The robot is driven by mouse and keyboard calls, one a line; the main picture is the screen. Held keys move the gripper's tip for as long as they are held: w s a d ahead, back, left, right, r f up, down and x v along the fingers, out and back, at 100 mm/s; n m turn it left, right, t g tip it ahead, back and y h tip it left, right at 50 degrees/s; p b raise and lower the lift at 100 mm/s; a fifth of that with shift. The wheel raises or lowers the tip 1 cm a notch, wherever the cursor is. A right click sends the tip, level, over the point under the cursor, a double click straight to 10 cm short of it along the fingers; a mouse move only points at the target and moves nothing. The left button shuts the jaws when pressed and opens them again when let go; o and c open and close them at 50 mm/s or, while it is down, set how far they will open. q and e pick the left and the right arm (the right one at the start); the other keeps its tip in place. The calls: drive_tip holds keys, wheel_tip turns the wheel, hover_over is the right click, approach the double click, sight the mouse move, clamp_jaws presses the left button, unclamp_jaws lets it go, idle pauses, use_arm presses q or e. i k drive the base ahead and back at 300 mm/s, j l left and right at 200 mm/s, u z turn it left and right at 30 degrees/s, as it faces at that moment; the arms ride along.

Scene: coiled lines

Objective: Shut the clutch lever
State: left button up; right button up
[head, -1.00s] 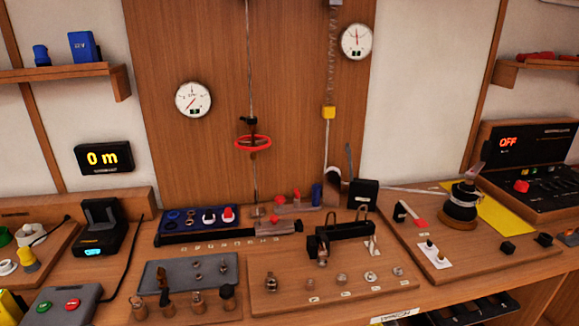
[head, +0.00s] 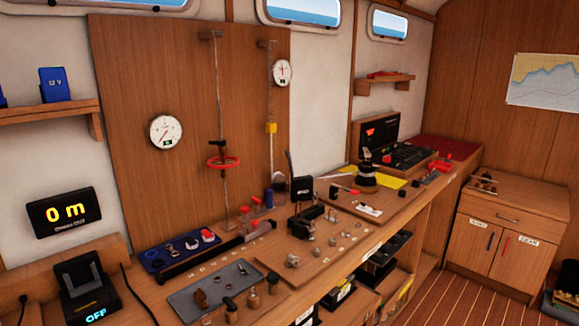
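The likely clutch is a small black block (head: 301,189) on the wooden bench in the head view. A thin dark lever (head: 290,164) stands up from it, nearly upright and leaning slightly left. A pale line (head: 328,177) runs from the block's right side towards a dark winch drum (head: 367,175). Neither of my grippers is in view, so nothing is seen touching the lever.
In front of the clutch is a black bracket (head: 306,217) with small metal fittings around it. A red ring (head: 222,162) hangs on a vertical rod to the left. Open floor (head: 450,300) is at lower right.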

sight(287, 153)
drive_tip(key=u, duration=0.35)
drive_tip(key=i+l+u, duration=0.15)
drive_tip(key=l+u, duration=0.2)
drive_tip(key=u, duration=0.15)
drive_tip(key=l+u, duration=0.45)
drive_tip(key=i+l+u, duration=0.1)
drive_tip(key=l+u, duration=0.2)
drive_tip(key=u, duration=0.2)
drive_tip(key=l+u, duration=0.1)
drive_tip(key=l, duration=0.6)
drive_tip(key=k+l, duration=0.15)
drive_tip(key=l, duration=0.55)
drive_tip(key=u, duration=0.05)
